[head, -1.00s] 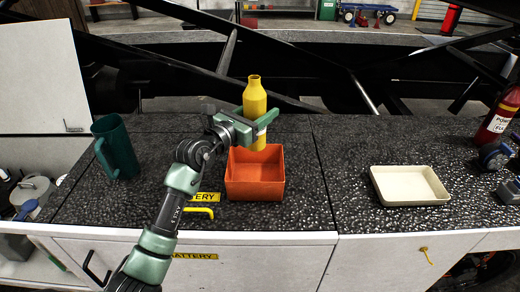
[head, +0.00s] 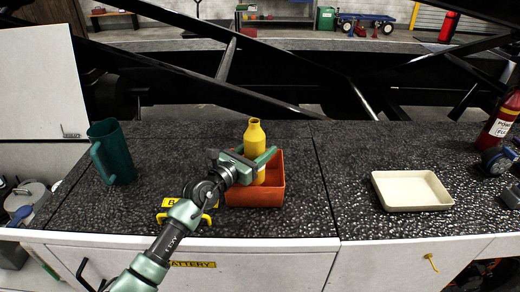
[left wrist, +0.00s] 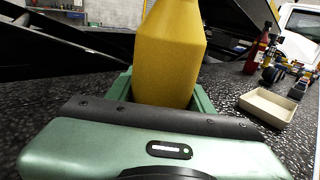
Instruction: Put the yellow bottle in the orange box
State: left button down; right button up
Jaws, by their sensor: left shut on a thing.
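The yellow bottle (head: 254,138) is upright between the fingers of my left gripper (head: 262,163), which is shut on it. The bottle's lower part is at the orange box (head: 262,196), seen over or inside its opening; whether it touches the box floor is hidden by the gripper and box wall. In the left wrist view the bottle (left wrist: 172,45) fills the space between the green fingers. The orange box stands on the dark speckled counter. My right gripper is not in view.
A green pitcher (head: 118,155) stands at the left. A cream tray (head: 410,190) lies to the right, with clear counter between it and the box. A red bottle (head: 497,122) stands at the far right. A yellow-handled battery item (head: 172,203) lies left of the box.

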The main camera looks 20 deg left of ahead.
pick_arm(q)
jog(key=shift+f+b, duration=0.4)
jog(key=shift+f, duration=0.2)
jog(key=shift+s, duration=0.1)
jog(key=c, duration=0.6)
grip_release()
jog(key=shift+c, duration=0.2)
jog(key=shift+o, duration=0.3)
jog(key=shift+f, duration=0.15)
jog(key=shift+r+p, duration=0.6)
jog(key=shift+r, duration=0.15)
jog(key=v, duration=1.2)
jog(key=shift+b, duration=0.3)
